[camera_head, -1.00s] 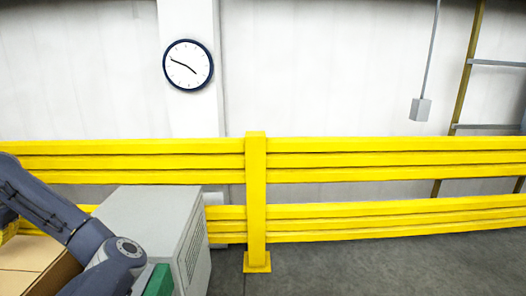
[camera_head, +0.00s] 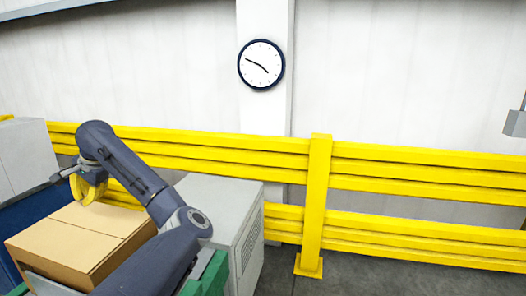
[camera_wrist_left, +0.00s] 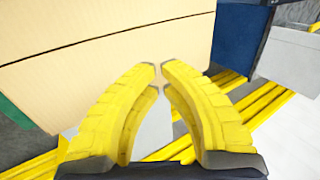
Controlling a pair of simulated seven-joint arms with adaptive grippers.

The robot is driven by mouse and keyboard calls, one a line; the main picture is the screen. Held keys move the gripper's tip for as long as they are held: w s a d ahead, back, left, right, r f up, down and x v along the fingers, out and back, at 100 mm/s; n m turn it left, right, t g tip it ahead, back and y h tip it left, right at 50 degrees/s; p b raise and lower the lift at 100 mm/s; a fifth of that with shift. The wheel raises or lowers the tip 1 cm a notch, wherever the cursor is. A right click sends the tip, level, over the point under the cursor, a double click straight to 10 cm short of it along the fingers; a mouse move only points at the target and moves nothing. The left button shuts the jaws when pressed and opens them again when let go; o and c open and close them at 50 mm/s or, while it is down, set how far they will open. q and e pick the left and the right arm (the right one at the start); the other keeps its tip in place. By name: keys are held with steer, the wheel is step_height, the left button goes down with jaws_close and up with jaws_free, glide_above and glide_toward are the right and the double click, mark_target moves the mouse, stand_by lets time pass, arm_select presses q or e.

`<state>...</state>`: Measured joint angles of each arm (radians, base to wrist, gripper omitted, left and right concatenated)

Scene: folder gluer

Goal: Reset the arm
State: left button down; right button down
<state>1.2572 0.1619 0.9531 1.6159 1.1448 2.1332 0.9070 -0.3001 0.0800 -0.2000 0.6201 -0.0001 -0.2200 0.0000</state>
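My left arm (camera_head: 140,185) reaches in from the bottom of the head view and bends over to the left. Its yellow-fingered left gripper (camera_head: 88,190) shows at the far edge of a cardboard box (camera_head: 85,238), and I cannot tell whether they touch. In the left wrist view the two yellow fingers of the gripper (camera_wrist_left: 160,72) curve together with their tips almost meeting and nothing between them. The box face (camera_wrist_left: 110,45) fills the upper left there. My right gripper is not in view.
A grey cabinet (camera_head: 220,205) stands right of the arm, with a green part (camera_head: 207,275) in front. A yellow guard rail (camera_head: 320,200) runs along the wall behind. A blue panel (camera_head: 30,208) and grey machine (camera_head: 25,155) stand at left. The floor at right is clear.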

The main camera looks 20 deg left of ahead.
arm_select(q)
step_height(320, 180, down, 4)
steer(key=shift+r, duration=0.1)
steer(key=w+r, duration=0.1)
steer(key=w, duration=0.1)
steer(key=w+r, duration=0.1)
steer(key=r, duration=0.1)
steer(key=shift+w+a+r, duration=0.15)
steer(key=shift+w, duration=0.25)
steer(key=w+r, duration=0.1)
steer(key=w, duration=0.8)
steer(key=shift+a, duration=0.4)
stand_by(0.6)
